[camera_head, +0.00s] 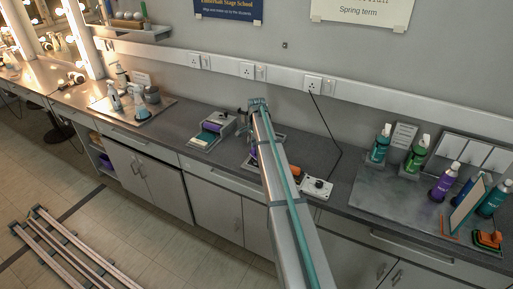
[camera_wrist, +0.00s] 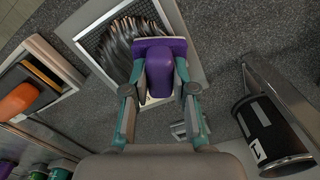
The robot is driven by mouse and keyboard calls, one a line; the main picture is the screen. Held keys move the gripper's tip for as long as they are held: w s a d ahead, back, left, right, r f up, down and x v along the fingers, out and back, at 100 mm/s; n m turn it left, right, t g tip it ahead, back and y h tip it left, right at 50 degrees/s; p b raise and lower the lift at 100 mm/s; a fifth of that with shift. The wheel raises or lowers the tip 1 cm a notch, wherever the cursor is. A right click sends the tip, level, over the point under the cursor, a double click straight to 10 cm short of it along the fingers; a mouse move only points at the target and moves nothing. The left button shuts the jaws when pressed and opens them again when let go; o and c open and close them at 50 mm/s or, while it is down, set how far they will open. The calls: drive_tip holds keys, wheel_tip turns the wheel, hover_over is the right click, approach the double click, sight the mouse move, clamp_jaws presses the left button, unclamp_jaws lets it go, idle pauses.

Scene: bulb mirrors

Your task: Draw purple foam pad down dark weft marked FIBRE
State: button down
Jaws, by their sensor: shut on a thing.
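The purple foam pad (camera_wrist: 160,72) is in the wrist view, a darker purple plate at its far end. My gripper (camera_wrist: 163,88) is shut on it, with one finger on each side. The dark weft (camera_wrist: 122,38), a fan of dark strands, lies on a mesh panel in a white-framed tray (camera_wrist: 192,45). The pad's far end overlaps the lower right of the weft; I cannot tell whether it touches. No FIBRE marking is readable. In the head view my arm covers the gripper, pad and most of the weft area.
A black cylinder with a white label (camera_wrist: 262,128) lies right of my gripper in the wrist view. An orange object (camera_wrist: 18,100) sits in a tray at left. In the head view several bottles (camera_head: 415,152) stand on the right counter; a teal-and-purple tray (camera_head: 207,134) is left of my arm.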

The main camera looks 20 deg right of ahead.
drive_tip(key=shift+s+a, duration=0.1)
drive_tip(key=shift+s+a+f, duration=0.1)
drive_tip(key=shift+s+a, duration=0.7)
drive_tip(key=shift+a, duration=0.25)
drive_tip(key=shift+f, duration=0.25)
drive_tip(key=shift+s+a+f, duration=0.1)
drive_tip(key=shift+s+a, duration=0.65)
drive_tip(key=shift+a, duration=0.2)
